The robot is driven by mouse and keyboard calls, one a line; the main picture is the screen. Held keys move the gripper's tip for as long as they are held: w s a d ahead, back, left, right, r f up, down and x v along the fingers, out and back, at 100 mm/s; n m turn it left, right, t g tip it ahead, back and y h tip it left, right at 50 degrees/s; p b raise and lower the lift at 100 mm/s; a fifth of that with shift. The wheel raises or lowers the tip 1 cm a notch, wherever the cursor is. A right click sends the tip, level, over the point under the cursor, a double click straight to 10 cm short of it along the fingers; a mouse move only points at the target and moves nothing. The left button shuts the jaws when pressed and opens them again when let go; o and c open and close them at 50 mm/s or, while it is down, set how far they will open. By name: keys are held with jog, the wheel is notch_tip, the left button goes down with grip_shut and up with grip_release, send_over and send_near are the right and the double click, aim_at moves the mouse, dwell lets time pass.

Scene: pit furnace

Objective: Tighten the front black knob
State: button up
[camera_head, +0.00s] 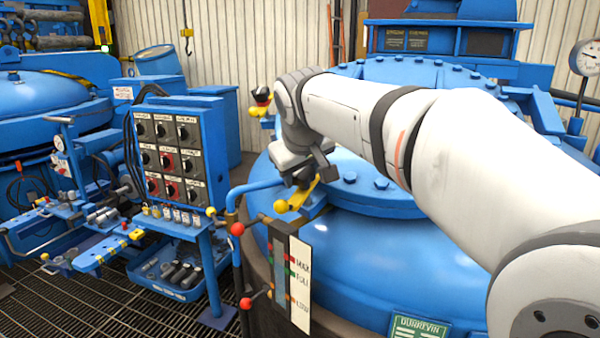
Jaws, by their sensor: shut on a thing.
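The front black knob (305,184) sits above a yellow clamp piece (300,196) on the near rim of the blue furnace lid (345,205). My gripper (306,172) points down over the knob and is shut on it. The jaws and the arm's end hide the upper part of the knob.
A blue control panel (170,155) with rows of switches stands left of the lid. A level gauge (298,280) and red-ball levers (237,229) stand in front of the lid. A blue tool bin (185,270) is below the panel. Grated floor is clear at lower left.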

jog(key=shift+r, duration=0.25)
jog(key=o, duration=1)
jog(key=shift+f, duration=0.2)
jog(key=shift+r, duration=0.1)
jog(key=v, duration=0.7)
jog(key=shift+s+r, duration=0.2)
jog(key=shift+s, duration=0.05)
